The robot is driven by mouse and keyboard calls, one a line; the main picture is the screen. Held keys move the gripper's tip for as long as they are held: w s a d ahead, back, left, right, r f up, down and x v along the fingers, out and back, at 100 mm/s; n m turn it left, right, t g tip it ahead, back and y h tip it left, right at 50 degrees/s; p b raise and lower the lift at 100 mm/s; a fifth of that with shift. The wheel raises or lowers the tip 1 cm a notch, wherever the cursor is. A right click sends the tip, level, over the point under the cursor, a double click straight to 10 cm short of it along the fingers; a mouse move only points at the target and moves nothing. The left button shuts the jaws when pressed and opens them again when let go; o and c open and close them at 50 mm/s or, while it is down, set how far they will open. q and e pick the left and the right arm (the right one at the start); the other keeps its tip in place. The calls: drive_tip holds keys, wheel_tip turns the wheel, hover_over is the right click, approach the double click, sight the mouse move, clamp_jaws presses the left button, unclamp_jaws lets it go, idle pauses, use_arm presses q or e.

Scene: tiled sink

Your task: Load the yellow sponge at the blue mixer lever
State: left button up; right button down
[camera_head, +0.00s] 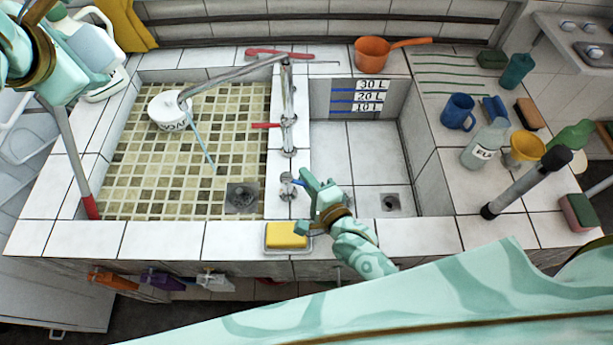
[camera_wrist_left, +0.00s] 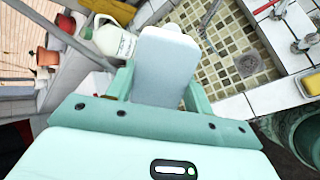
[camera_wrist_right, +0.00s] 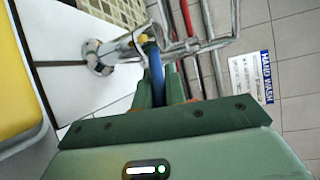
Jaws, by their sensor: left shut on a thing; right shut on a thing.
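The yellow sponge (camera_head: 286,235) lies in a small grey dish on the front sink rim, left of my right gripper (camera_head: 310,188). It also shows in the right wrist view (camera_wrist_right: 14,85) and the left wrist view (camera_wrist_left: 312,84). The blue mixer lever (camera_head: 298,183) is on the front fitting of the divider; in the right wrist view the blue lever (camera_wrist_right: 153,68) sits between my closed right fingers. My left gripper (camera_wrist_left: 155,88) is shut on a pale grey-blue bottle-like object (camera_head: 92,45), held high at the back left.
The left basin (camera_head: 140,190) holds a white pot (camera_head: 170,108). The right basin (camera_head: 365,160) is empty. A long pipe spout (camera_head: 230,75) spans the left basin. An orange pan (camera_head: 372,55), blue mug (camera_head: 458,112), bottle (camera_head: 484,145) and yellow funnel (camera_head: 527,148) stand around the right.

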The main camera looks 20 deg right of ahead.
drive_tip(key=n+y, duration=0.1)
drive_tip(key=w+n+g+y, duration=0.1)
drive_tip(key=y, duration=0.1)
drive_tip(key=shift+d, duration=0.15)
drive_tip(key=shift+w+n+g+y, duration=0.25)
drive_tip(key=shift+n+g+y, duration=0.25)
drive_tip(key=shift+n+y, duration=0.35)
drive_tip(key=c, duration=1.5)
unclamp_jaws()
drive_tip(key=shift+o, duration=0.2)
drive_tip(key=v, duration=1.2)
